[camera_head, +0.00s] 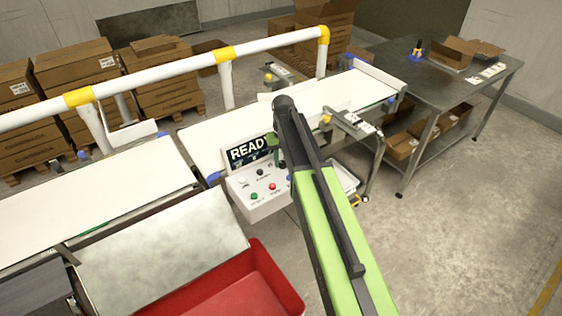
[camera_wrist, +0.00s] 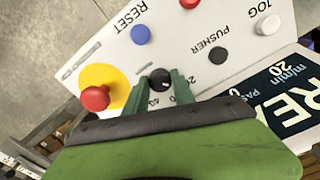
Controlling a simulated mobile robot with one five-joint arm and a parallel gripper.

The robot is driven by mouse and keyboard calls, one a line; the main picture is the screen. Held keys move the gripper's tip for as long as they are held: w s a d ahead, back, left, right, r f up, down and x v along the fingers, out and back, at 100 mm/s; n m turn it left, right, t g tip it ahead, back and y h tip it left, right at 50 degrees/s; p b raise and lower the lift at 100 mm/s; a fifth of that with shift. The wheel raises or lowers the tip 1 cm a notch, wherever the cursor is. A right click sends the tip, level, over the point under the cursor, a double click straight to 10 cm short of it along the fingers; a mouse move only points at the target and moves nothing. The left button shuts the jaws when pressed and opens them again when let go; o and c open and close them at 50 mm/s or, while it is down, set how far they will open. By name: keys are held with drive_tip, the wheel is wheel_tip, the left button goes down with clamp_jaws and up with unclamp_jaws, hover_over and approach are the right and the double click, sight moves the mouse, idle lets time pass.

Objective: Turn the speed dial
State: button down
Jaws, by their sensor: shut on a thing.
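The speed dial (camera_wrist: 160,80) is a small black knob on the white control panel (camera_wrist: 130,62), with numbers printed around it. In the wrist view my gripper (camera_wrist: 160,88) has its two green fingers on either side of the dial, shut on it. In the head view my green arm reaches over the control panel (camera_head: 262,208) and hides most of the dial and my gripper (camera_head: 281,158). The display (camera_head: 248,152) above the panel reads "READY" in part.
A red emergency button (camera_wrist: 95,97) on a yellow disc sits beside the dial. A blue reset button (camera_wrist: 141,34), a black pusher button (camera_wrist: 218,55) and a white jog button (camera_wrist: 267,25) are close by. A red bin (camera_head: 285,272) stands in front of the belt.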

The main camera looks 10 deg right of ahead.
sight(283, 163)
drive_tip(key=c, duration=1.1)
unclamp_jaws()
drive_tip(key=shift+o, duration=0.2)
drive_tip(key=shift+r, duration=0.1)
wheel_tip(283, 163, up, 17)
drive_tip(key=p, duration=1.7)
drive_tip(key=shift+r, duration=0.15)
